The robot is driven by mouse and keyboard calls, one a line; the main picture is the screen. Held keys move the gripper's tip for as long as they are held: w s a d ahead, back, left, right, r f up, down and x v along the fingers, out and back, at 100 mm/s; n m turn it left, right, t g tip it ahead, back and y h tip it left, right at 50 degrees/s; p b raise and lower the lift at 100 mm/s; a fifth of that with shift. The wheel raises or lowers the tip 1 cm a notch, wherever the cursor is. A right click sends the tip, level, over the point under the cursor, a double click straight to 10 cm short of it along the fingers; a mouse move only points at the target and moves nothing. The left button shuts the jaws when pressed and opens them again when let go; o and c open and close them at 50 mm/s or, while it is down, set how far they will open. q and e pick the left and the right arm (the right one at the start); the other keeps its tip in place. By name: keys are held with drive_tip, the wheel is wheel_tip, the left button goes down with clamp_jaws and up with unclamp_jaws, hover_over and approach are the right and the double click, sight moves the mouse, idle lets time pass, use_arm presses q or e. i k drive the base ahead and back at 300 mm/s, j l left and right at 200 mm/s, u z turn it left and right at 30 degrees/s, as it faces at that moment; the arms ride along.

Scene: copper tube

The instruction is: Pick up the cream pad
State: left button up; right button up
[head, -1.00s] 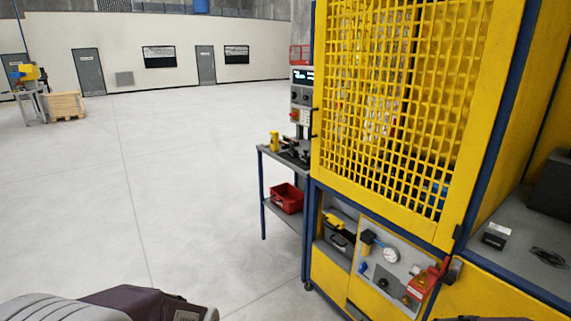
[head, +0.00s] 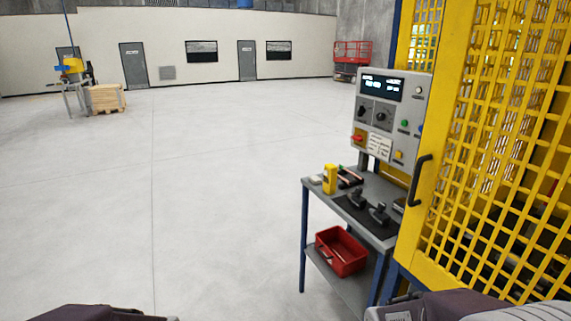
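A small pale block (head: 316,180), which may be the cream pad, lies at the left end of the top of a grey side table (head: 315,193). It is too small to tell for sure. A yellow upright item (head: 330,179) stands right beside it. Parts of my arms show at the bottom left and bottom right edges. Neither gripper can be seen, and both arm parts are well short of the table.
A control panel (head: 390,118) rises behind the table. Black tools on a dark mat (head: 366,213) lie on the top; a red bin (head: 341,251) sits on the lower shelf. A yellow mesh cage door (head: 480,150) with a black handle closes off the right. Open floor (head: 200,200) lies left.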

sight(315, 180)
drive_tip(key=i+z, duration=0.25)
drive_tip(key=i, duration=0.25)
drive_tip(key=i+j+z, duration=0.25)
drive_tip(key=i, duration=0.2)
drive_tip(key=i+j+z, duration=0.2)
drive_tip(key=i, duration=0.25)
drive_tip(key=i+j+z, duration=0.25)
drive_tip(key=i+j, duration=0.1)
drive_tip(key=i, duration=0.1)
